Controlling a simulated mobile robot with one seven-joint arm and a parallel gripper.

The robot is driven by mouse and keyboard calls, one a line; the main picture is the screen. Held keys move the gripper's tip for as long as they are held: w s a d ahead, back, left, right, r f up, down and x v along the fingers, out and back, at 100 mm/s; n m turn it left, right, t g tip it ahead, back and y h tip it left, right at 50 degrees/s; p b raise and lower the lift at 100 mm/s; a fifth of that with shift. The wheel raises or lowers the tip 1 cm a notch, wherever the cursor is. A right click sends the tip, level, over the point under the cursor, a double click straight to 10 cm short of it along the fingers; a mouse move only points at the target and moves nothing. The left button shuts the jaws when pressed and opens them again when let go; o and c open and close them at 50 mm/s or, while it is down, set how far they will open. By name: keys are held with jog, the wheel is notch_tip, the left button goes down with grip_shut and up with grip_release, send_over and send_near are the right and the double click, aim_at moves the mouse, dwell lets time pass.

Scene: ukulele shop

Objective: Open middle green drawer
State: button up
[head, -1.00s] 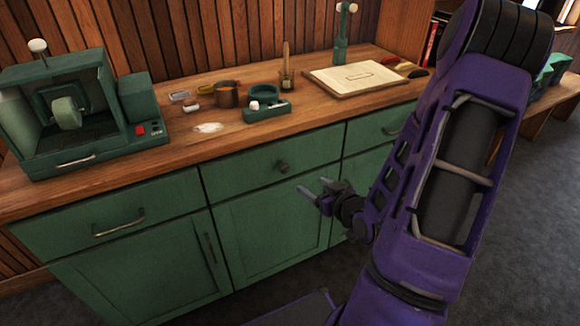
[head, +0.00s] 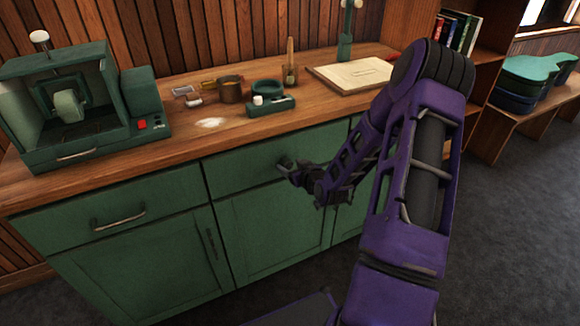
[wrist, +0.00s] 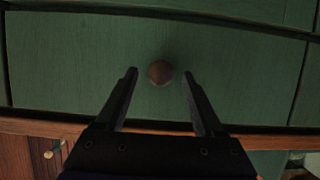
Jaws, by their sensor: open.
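The middle green drawer (head: 235,172) is shut in the cabinet under the wooden counter in the head view. Its front fills much of the wrist view (wrist: 220,60). Its round knob (wrist: 160,72) shows between and just beyond my two fingertips in the wrist view. My gripper (head: 284,165) is at the drawer front in the head view and hides most of the knob there. In the wrist view my gripper (wrist: 160,76) is open, with one finger on each side of the knob. I cannot tell whether either finger touches it.
The left drawer with a bar handle (head: 118,217) is shut. Cabinet doors (head: 275,235) lie below. On the counter (head: 190,135) stand a green machine (head: 75,105), a copper cup (head: 231,90) and a board (head: 350,75). Open floor (head: 500,250) lies at right.

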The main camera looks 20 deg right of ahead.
jog(key=shift+w+f, duration=0.15)
jog(key=shift+w, duration=0.2)
grip_shut()
dwell(1.2)
